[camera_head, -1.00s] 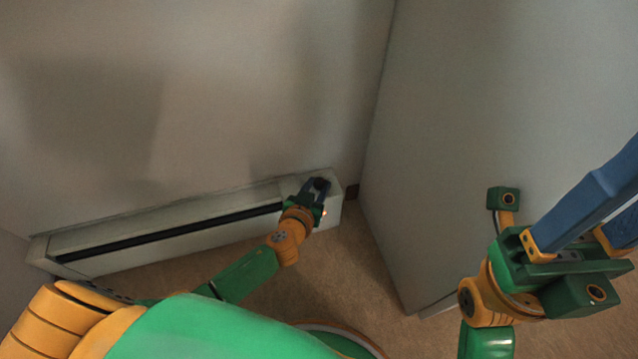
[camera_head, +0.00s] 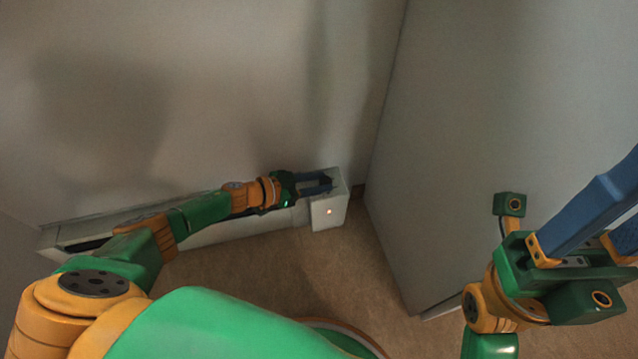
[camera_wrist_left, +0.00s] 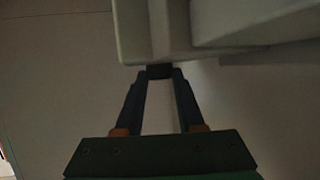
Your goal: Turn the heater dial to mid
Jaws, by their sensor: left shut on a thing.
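The heater (camera_head: 205,236) is a long, low, pale unit along the foot of the wall. Its right end box (camera_head: 323,211) has a small lit orange light on the front. My left gripper (camera_head: 328,184) lies over the top of that end, pointing right. In the left wrist view its two blue fingers (camera_wrist_left: 160,74) close on the small dark heater dial (camera_wrist_left: 159,71) beside the heater's pale edge (camera_wrist_left: 150,48). The dial's markings are not readable. My right gripper (camera_head: 609,215) is raised at the right, its blue fingers apart, tips partly out of frame.
A tall grey panel (camera_head: 490,130) stands just right of the heater's end. The wall (camera_head: 200,90) rises close behind the heater. Brown floor (camera_head: 250,270) in front of the heater is clear.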

